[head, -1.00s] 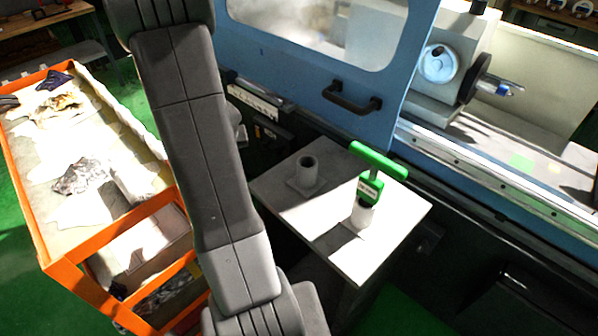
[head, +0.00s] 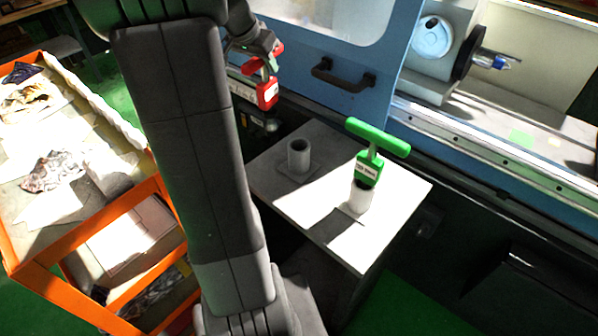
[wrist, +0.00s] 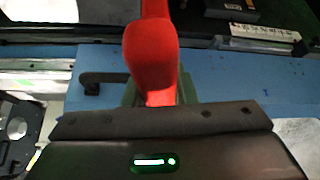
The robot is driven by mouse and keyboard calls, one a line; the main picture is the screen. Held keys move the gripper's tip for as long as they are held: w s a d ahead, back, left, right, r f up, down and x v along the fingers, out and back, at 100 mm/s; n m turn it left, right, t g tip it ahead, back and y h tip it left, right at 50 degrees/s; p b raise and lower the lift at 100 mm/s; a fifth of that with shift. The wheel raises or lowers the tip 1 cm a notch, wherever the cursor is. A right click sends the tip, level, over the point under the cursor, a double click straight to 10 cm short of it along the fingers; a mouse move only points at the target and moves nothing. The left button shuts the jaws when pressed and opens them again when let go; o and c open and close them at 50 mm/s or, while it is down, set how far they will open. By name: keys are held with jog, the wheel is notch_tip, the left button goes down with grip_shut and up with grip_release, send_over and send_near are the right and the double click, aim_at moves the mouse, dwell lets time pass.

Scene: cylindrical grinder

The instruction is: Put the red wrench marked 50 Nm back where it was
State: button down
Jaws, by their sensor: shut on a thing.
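The red wrench (head: 267,95) is in my gripper (head: 268,63), raised in front of the blue machine door, above and left of the small table. A pale label shows on its lower red part in the head view, but I cannot read it. In the wrist view the red wrench (wrist: 152,50) stands out from between the jaws, which are shut on it. An empty grey tube holder (head: 299,155) stands on the left of the table. A green T-handled wrench (head: 370,165) stands upright in the right tube holder (head: 359,197).
The small table (head: 325,220) stands against the blue machine (head: 330,45), whose door has a dark handle (head: 343,75). An orange cart (head: 90,225) with crumpled rags is at the left. A chuck (head: 465,50) is at the upper right.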

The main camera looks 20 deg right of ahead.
jog(key=s+d+r+m+g+h+b, duration=0.1)
jog(key=s+d+r+m+b, duration=0.15)
jog(key=s+r, duration=0.25)
jog(key=s+d+r+m+g+b, duration=0.1)
jog(key=s+d+r+m+g, duration=0.1)
jog(key=s+d+r+m, duration=0.25)
notch_tip(320, 180, down, 16)
jog(key=a, duration=0.1)
jog(key=shift+f+p, duration=0.25)
jog(key=shift+p, duration=0.15)
jog(key=shift+w, duration=0.1)
jog(key=shift+f, duration=0.15)
jog(key=c, duration=1.2)
grip_release()
jog(key=v, duration=1.2)
jog(key=shift+a+b, duration=0.1)
jog(key=shift+b, duration=0.3)
